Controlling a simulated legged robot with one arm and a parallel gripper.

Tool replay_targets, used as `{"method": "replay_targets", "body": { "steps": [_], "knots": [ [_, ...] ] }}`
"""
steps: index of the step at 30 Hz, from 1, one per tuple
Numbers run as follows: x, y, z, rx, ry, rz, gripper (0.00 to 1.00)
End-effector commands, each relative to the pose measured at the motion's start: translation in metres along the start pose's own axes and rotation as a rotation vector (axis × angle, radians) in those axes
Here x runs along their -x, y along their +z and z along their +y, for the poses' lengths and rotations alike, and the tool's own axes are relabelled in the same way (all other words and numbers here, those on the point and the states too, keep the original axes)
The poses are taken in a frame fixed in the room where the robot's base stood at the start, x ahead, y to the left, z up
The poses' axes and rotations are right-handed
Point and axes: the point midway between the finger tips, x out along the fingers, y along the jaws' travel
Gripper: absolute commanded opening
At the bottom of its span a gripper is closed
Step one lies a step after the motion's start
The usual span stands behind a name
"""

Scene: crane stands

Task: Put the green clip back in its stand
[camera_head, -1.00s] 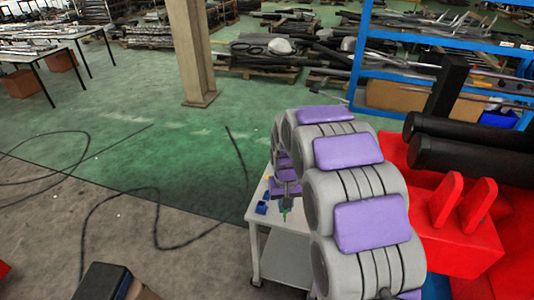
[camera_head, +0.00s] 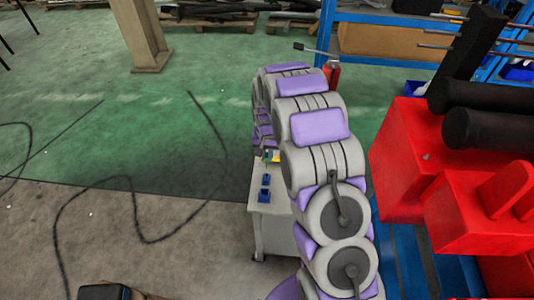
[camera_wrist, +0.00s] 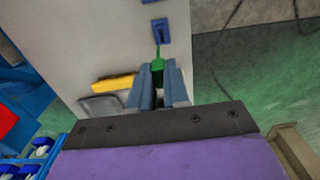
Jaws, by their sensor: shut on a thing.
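The green clip (camera_wrist: 158,62) is held between the two grey-blue fingers of my gripper (camera_wrist: 159,76) in the wrist view. Its thin tip points toward a small blue stand (camera_wrist: 160,32) on the white table (camera_wrist: 95,40). The tip appears close to the stand's near edge; I cannot tell if they touch. A second blue piece (camera_wrist: 151,1) shows at the top edge. In the head view, the blue stand (camera_head: 265,180) and the other blue piece (camera_head: 264,195) sit on the table (camera_head: 272,235). My arm hides much of the tabletop.
A yellow object (camera_wrist: 113,80) and a grey tray-like piece (camera_wrist: 100,105) lie beside my gripper on the table. A blue shelf (camera_head: 400,32) stands behind on the right. Green floor (camera_head: 130,115) is open to the left, with black cables (camera_head: 140,235) nearer.

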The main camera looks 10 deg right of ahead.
Motion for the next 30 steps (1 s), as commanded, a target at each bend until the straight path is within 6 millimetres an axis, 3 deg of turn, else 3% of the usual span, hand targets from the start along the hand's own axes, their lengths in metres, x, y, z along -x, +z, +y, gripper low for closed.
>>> {"method": "replay_targets", "body": {
  "steps": [9, 30],
  "knots": [
    [0.001, 0.000, 0.000, 0.001, 0.000, -0.001, 0.00],
    [-0.054, 0.000, 0.000, 0.002, 0.001, -0.002, 0.00]
  ]
}}
